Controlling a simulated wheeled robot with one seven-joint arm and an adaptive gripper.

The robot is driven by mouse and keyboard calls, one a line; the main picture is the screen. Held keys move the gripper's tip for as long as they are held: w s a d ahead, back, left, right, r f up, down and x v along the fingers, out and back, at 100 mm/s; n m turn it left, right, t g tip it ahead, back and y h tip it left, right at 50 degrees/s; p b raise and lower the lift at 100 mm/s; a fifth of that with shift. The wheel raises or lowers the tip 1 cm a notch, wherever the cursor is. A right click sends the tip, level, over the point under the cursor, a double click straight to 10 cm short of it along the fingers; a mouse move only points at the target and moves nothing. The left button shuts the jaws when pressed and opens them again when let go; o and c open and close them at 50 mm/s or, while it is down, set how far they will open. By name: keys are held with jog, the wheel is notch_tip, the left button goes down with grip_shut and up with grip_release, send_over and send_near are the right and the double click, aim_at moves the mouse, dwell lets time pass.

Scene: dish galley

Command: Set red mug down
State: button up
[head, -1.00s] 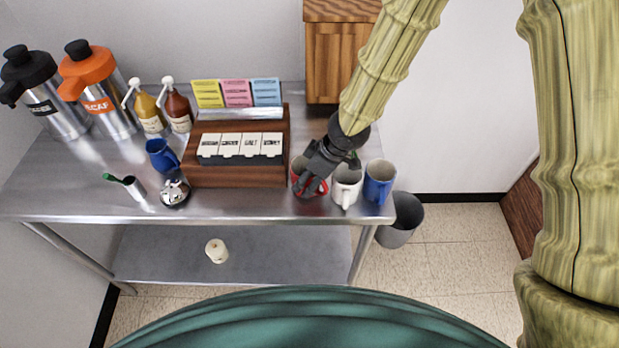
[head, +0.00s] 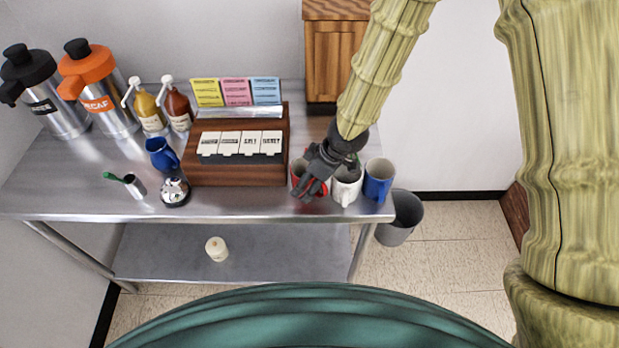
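The red mug (head: 296,170) is at the right part of the steel table, right of the wooden condiment box. It appears to stand upright on the tabletop near the front edge. My gripper (head: 307,191) is over its front right side and hides most of it, including the handle. The dark fingers overlap the mug; whether they still grip it or are spread apart cannot be made out. A white mug (head: 346,190) stands just right of it, partly behind my gripper, and a blue mug (head: 379,182) stands right of that.
The wooden condiment box (head: 235,175) stands close on the left. The steel table (head: 245,205) has a bare front strip. A grey bin (head: 402,220) is on the floor at right.

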jog(key=v, duration=1.2)
dwell(0.6)
